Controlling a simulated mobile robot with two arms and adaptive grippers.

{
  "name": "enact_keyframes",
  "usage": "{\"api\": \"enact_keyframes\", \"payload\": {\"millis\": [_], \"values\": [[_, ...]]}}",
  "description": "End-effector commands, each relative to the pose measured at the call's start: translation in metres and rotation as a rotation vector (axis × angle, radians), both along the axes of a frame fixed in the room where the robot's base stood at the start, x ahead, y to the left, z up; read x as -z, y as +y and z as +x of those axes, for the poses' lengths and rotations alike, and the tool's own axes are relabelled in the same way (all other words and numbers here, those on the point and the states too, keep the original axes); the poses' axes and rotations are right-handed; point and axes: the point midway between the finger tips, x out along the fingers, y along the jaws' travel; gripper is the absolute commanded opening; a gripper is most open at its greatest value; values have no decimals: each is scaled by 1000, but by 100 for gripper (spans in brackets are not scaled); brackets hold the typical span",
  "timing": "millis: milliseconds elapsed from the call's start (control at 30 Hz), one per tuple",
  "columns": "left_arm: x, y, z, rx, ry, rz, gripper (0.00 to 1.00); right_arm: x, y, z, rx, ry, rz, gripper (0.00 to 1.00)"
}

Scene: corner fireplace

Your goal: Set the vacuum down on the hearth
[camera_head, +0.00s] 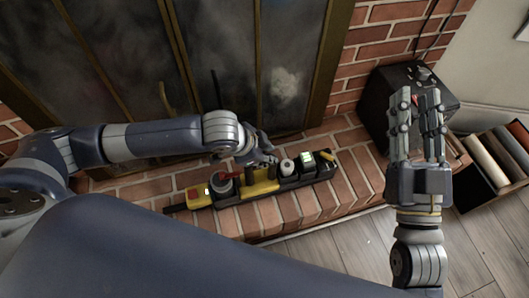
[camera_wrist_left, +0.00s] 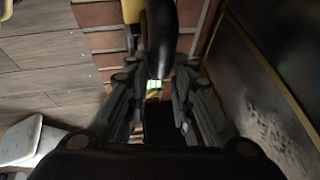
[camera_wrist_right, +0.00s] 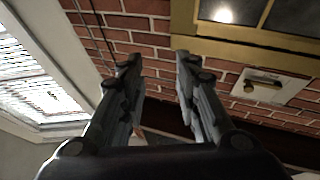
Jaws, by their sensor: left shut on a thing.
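The vacuum (camera_head: 262,186) is a long black and yellow body with a red part and small green lit spots. It lies lengthwise along the brick hearth (camera_head: 345,185) in the head view; I cannot tell whether it rests fully on the bricks. My left gripper (camera_head: 262,156) is over its middle, shut on it. In the left wrist view a dark curved part of the vacuum (camera_wrist_left: 161,40) is between the fingers; the fingers hide part of it. My right gripper (camera_head: 416,98) is empty, fingers apart, right of the hearth. The right wrist view shows the same gap (camera_wrist_right: 157,62).
Glass fireplace doors (camera_head: 285,60) with brass frames stand behind the hearth. A black box with knobs (camera_head: 385,108) is near my right gripper. A dark crate (camera_head: 474,190) of rolls or logs stands at the right. The wood floor (camera_head: 345,250) in front is clear.

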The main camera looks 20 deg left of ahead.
Motion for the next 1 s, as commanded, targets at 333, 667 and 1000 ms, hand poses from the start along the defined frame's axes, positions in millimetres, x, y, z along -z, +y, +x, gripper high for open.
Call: {"api": "enact_keyframes", "payload": {"millis": [333,667,1000], "values": [[3,1,-2,0,7,6,38,-2,0,-1,0,-10,4,30],[2,1,-1,-1,4,4,42,-2,0,-1,0,-10,4,30],[-18,6,-9,1,2,2,42,32,-2,10,11,180,-49,30]]}}
